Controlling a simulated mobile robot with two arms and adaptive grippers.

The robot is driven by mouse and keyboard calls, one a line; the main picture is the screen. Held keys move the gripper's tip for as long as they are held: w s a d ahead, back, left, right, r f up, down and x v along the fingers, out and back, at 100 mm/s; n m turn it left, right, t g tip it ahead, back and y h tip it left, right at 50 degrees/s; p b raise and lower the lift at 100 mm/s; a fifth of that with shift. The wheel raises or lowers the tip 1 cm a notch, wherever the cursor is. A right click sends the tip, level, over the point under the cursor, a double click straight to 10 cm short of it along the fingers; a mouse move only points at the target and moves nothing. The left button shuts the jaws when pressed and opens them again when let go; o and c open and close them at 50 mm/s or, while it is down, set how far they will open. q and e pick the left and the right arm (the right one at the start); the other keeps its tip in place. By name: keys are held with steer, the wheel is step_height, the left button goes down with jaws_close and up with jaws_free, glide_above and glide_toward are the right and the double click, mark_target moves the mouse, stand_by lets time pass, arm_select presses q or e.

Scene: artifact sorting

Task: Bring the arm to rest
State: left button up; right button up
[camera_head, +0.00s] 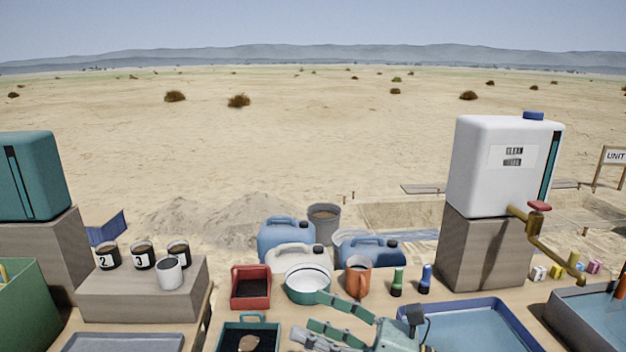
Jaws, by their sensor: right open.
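My right gripper (318,311) is low in the middle of the head view, with its arm coming in from the lower right. Its two green-and-dark fingers point left and stand apart, with nothing visible between them. The upper fingertip overlaps the near edge of a green-and-white bowl (308,272) in the picture; I cannot tell whether they touch. A green tray with a brown lump (248,343) in it lies left of the gripper. My left gripper is not in view.
A red tray (236,288), an orange mug (358,281) and blue jugs (286,238) stand close by. A blue-rimmed water basin (460,305) lies right of my arm. A white water tank (484,168) stands behind it. Numbered cups (143,256) stand on a block at left.

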steer(key=w+d+m+t+h, duration=0.4)
steer(key=d+m+t+h, duration=0.8)
steer(key=m, duration=1.2)
steer(key=s+d+f+m+g+h, duration=0.2)
steer(key=d+f+m+h, duration=0.45)
steer(key=f+m, duration=0.25)
steer(key=s+d+f+m+g+h, duration=0.1)
steer(key=s+d+f+m+g, duration=0.4)
steer(key=f, duration=0.4)
steer(key=s+a+f+m+g+y, duration=0.1)
steer(key=s+a+f+m+g, duration=0.15)
steer(key=s+f+g, duration=0.55)
steer(key=s+a+f+m+g+y, duration=0.1)
steer(key=s+f+m, duration=0.25)
steer(key=s, duration=0.95)
step_height(320, 180, down, 26)
steer(key=s+n+g+p, duration=0.1)
steer(key=s, duration=0.1)
steer(key=s+d+f+g, duration=0.1)
steer(key=s+d+f, duration=0.2)
steer(key=s+f, duration=1.1)
steer(key=s+p, duration=0.1)
steer(key=s, duration=0.1)
steer(key=shift+s+f+g, duration=0.3)
steer(key=shift+s+f, duration=0.05)
